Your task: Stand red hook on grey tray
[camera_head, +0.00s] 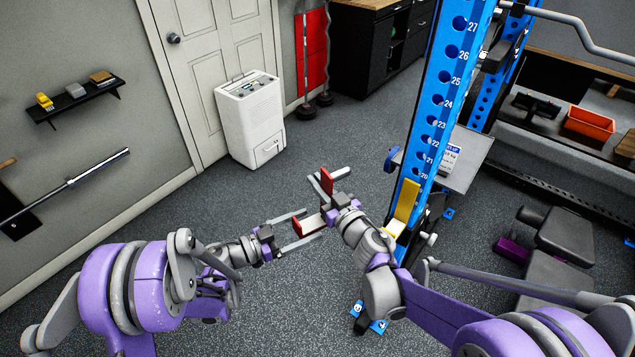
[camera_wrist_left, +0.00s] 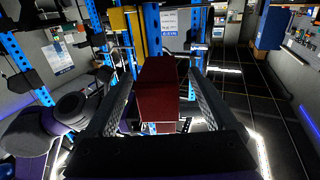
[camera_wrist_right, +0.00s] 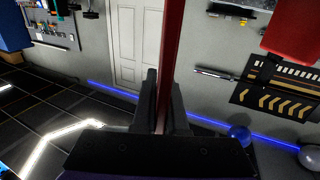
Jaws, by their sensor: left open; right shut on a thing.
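The red hook (camera_head: 308,225) is in the air near the middle of the head view, with red ends, a pale middle part and a light peg-like piece. My right gripper (camera_head: 327,182) is shut on it; in the right wrist view a thin red edge of the hook (camera_wrist_right: 171,45) stands between the fingers (camera_wrist_right: 165,105). My left gripper (camera_head: 311,225) is open, its fingers on either side of the hook's lower red end. In the left wrist view this red face (camera_wrist_left: 158,90) fills the space between the fingers; contact is unclear. A grey tray-like plate (camera_head: 476,160) is beside the blue upright.
The numbered blue rack upright (camera_head: 440,95) stands right of my grippers, with a yellow hook (camera_head: 406,200) on it. A white sign (camera_head: 450,157) is by the grey plate. A bench (camera_head: 565,235) is at the right. Floor left of the rack is clear towards the white appliance (camera_head: 251,120).

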